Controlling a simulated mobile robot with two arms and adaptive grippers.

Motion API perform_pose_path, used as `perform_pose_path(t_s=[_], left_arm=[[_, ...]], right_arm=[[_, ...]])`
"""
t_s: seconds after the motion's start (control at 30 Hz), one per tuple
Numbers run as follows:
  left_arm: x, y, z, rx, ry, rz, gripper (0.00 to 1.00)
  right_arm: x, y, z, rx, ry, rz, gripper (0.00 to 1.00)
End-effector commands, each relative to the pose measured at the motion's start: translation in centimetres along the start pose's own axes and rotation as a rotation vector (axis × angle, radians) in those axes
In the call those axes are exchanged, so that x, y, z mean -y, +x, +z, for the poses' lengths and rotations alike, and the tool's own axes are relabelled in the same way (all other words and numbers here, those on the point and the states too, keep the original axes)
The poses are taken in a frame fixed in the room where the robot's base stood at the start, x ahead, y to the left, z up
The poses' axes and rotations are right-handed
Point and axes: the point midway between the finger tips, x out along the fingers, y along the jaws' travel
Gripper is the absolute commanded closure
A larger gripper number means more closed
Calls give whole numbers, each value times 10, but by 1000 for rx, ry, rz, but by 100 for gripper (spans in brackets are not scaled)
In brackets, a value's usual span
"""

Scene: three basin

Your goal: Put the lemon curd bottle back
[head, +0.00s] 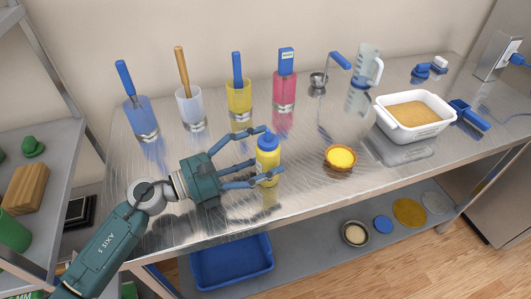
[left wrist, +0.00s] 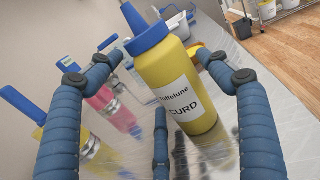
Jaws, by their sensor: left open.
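The lemon curd bottle (head: 267,158) is yellow with a blue nozzle cap and stands upright on the steel table. In the left wrist view the bottle (left wrist: 178,75) shows a white label reading "CURD". My left gripper (head: 268,156) is open, with its blue fingers on either side of the bottle. In the left wrist view the fingers (left wrist: 160,75) flank it with visible gaps. My right gripper is not in view.
Behind stand blue (head: 138,118), clear (head: 190,108), yellow (head: 239,101) and pink (head: 284,92) containers with tools in them. A small tart (head: 340,158) sits right of the bottle. A white basin (head: 412,116) rests on a scale (head: 403,150). The table's front middle is clear.

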Motion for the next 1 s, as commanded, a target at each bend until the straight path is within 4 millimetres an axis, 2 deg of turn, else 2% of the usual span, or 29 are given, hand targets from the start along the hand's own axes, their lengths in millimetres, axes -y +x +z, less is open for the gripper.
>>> perform_pose_path(t_s=[0.03, 0.2, 0.4, 1.0], left_arm=[[0, -10, -7, -6, 0, 1, 22], [1, -41, -8, -6, 0, -1, 22], [0, -63, -5, -5, 0, -1, 22], [1, -67, -2, -2, 0, -1, 22]], right_arm=[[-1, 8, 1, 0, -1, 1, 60], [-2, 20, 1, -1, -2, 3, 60], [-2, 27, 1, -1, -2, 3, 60], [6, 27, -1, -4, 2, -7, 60]])
